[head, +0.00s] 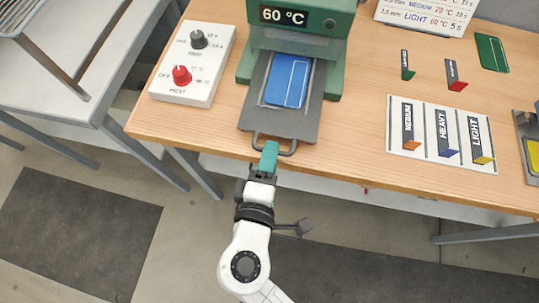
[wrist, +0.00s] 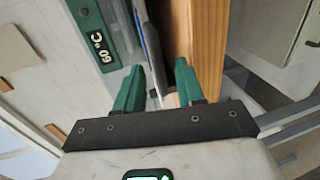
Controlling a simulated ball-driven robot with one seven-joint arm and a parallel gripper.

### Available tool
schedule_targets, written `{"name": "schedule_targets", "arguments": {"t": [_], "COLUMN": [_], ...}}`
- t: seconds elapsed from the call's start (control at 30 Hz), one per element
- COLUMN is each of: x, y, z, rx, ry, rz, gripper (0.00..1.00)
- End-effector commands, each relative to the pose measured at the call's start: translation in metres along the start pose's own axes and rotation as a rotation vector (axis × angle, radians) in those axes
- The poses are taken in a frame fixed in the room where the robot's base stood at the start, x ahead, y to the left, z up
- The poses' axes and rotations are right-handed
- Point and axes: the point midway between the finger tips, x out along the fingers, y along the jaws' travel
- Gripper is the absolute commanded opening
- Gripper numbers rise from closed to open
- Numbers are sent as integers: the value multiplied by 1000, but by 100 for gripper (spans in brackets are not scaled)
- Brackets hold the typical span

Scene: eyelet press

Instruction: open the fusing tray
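The fusing tray (head: 252,120) is a dark grey plate sticking out of the front of the green press (head: 296,42). A blue card (head: 288,80) lies on it. A grey loop handle (head: 288,149) is at its front end, over the table edge. My gripper (head: 268,157) is at the middle of the handle, one teal finger lying over the bar. In the wrist view my gripper (wrist: 159,80) has its two teal fingers apart. The tray shows there edge-on with the blue card (wrist: 152,45) beyond the fingertips. I cannot tell whether the fingers touch the handle.
The press display reads 60 °C. A white control box (head: 192,64) with a red and a dark knob stands left of the press. A white label board (head: 442,134) with several swatches lies to the right. The floor in front of the table is open around my arm.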

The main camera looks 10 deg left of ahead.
Motion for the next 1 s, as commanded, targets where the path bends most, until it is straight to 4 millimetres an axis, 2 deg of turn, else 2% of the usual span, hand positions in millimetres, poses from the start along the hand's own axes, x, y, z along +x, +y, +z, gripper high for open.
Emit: {"name": "schedule_targets", "arguments": {"t": [0.23,0.37,0.8,1.0], "x": [-1,-11,-90,-106], "y": [0,-1,-1,0], "z": [0,0,0,0], "rx": [0,0,-1,0], "ry": [0,0,2,0], "rz": [1,0,0,1], "gripper": [38,38,38,38]}}
